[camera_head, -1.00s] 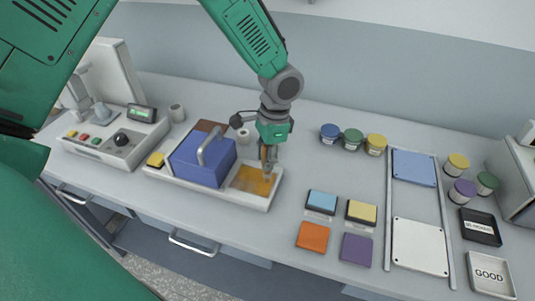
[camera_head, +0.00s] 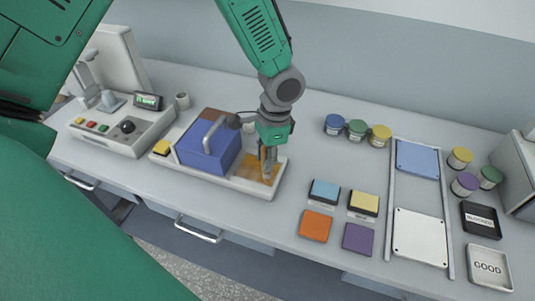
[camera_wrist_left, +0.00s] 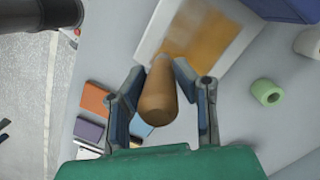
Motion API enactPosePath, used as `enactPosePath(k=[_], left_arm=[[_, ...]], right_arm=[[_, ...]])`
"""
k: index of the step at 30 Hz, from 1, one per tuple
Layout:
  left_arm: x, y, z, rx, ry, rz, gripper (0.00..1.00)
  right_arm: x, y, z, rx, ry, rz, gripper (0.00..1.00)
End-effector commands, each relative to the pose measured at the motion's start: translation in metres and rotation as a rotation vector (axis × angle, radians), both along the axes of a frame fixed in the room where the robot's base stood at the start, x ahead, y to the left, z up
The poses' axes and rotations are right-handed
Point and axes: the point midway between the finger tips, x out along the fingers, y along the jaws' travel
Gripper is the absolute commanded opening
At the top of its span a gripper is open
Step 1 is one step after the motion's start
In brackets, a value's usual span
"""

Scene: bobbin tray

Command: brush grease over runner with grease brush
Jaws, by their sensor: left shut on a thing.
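My left gripper (camera_head: 267,158) is shut on the grease brush, whose tan, tapered handle (camera_wrist_left: 158,95) shows between the two fingers in the left wrist view. The brush points down over the amber-coloured surface (camera_head: 250,162) at the right end of a white tray (camera_head: 262,192). The amber surface also shows in the left wrist view (camera_wrist_left: 205,38), just beyond the brush. The bristles are hidden, so I cannot tell whether they touch it. I cannot tell for certain which part is the runner. My right gripper is not in view.
A blue block with a grey handle (camera_head: 207,152) stands on the tray close left of my gripper. A control box (camera_head: 118,133) is further left. Coloured pads (camera_head: 316,225), lidded jars (camera_head: 357,129) and a railed rack (camera_head: 420,237) lie to the right. Counter between tray and pads is clear.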

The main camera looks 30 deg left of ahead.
Motion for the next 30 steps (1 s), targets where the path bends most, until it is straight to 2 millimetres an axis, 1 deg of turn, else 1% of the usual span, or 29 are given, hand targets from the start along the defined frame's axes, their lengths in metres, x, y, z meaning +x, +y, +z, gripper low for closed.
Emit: enactPosePath(k=[8, 14, 25, 30], left_arm=[[0.013, 0.005, 0.001, 0.001, 0.002, 0.002, 0.00], [0.017, 0.006, 0.001, 0.000, 0.000, 0.001, 0.00], [0.037, 0.010, 0.002, 0.000, -0.001, 0.002, 0.00], [0.040, 0.011, 0.003, 0.000, 0.000, 0.001, 0.00]], right_arm=[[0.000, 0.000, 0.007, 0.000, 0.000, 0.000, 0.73], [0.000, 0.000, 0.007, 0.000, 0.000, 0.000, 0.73], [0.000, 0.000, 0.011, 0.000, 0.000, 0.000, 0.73], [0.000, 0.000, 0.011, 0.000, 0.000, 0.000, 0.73]])
